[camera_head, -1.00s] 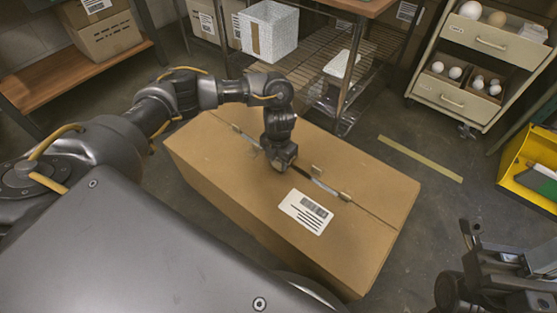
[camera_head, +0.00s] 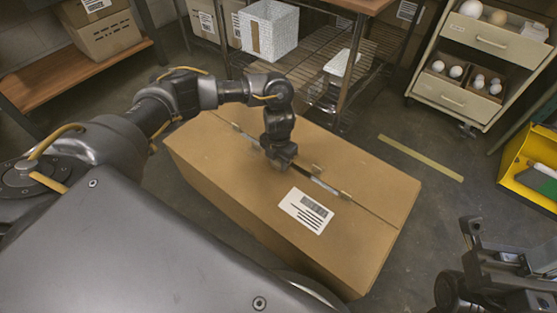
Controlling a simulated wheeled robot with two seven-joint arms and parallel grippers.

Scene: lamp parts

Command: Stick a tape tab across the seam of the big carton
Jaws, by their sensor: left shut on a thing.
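The big carton (camera_head: 350,235) lies closed on the floor in the middle of the head view. A dark seam (camera_head: 325,186) runs along its top, with small tan pieces by it (camera_head: 316,169) and (camera_head: 345,195). My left gripper (camera_head: 281,165) points down at the seam near the middle of the lid. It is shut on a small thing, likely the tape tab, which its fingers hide. I cannot tell whether that thing touches the carton. My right gripper (camera_head: 490,262) is partly in view at the lower right, away from the carton; its jaw opening is unclear.
A white label (camera_head: 306,210) is on the carton's lid. A wire shelf (camera_head: 320,85) with a white basket (camera_head: 268,30) stands behind. A drawer cabinet (camera_head: 478,75) and a yellow bin (camera_head: 532,165) are at the right. The floor right of the carton is mostly clear, with a yellow strip (camera_head: 420,158).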

